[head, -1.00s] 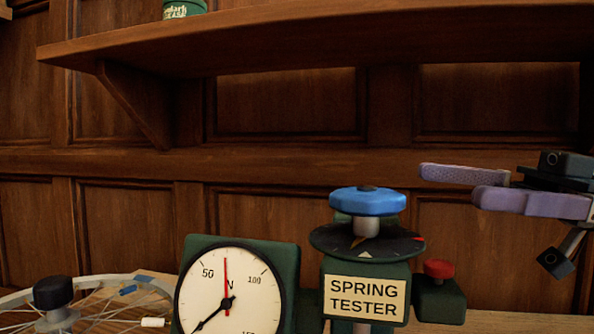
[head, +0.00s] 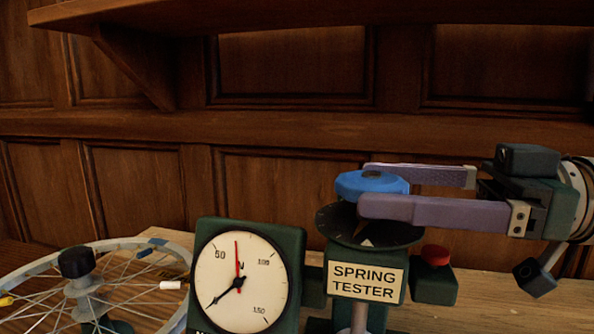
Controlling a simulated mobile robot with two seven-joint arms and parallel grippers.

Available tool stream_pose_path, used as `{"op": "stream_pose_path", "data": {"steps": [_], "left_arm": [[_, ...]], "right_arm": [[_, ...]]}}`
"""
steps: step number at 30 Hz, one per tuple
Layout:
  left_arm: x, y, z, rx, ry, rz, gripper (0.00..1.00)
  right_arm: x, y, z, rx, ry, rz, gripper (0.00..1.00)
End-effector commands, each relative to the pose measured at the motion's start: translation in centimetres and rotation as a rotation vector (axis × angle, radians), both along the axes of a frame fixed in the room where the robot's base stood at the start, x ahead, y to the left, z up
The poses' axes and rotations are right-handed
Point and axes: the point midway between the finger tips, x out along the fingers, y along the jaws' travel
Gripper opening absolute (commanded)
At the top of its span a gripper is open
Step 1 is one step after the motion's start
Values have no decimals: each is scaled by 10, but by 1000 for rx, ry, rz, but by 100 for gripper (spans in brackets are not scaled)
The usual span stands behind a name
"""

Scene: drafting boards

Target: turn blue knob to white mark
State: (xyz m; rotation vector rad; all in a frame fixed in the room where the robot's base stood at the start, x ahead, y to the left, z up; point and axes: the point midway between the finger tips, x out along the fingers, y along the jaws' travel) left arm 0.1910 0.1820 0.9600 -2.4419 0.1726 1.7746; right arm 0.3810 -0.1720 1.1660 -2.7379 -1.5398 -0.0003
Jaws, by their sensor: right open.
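The blue knob (head: 352,184) sits on top of the spring tester (head: 364,280), above a dark round dial plate (head: 335,225). A small white mark (head: 367,243) shows on the near part of the plate. My right gripper (head: 368,186) reaches in from the right, open, with one purple finger behind the knob and one in front. The front finger hides part of the knob, its stem and part of the plate. I cannot tell whether the fingers touch the knob. My left gripper is not in view.
A white-faced gauge (head: 241,282) stands left of the tester, its black hand pointing lower left. A red button (head: 436,254) is on the tester's right side. A spoked wheel (head: 115,255) lies at the left. A wooden shelf (head: 330,12) hangs above.

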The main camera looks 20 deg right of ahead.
Motion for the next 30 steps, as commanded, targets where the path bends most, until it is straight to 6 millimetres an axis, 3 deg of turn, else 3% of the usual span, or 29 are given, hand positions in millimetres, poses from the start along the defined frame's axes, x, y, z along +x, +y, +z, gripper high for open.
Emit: {"op": "stream_pose_path", "data": {"steps": [4,13,30], "left_arm": [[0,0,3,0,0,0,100],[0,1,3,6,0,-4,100],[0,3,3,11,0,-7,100]], "right_arm": [[6,10,1,1,-1,0,100],[7,12,0,-1,0,0,99],[7,12,0,-1,-1,1,35]]}}
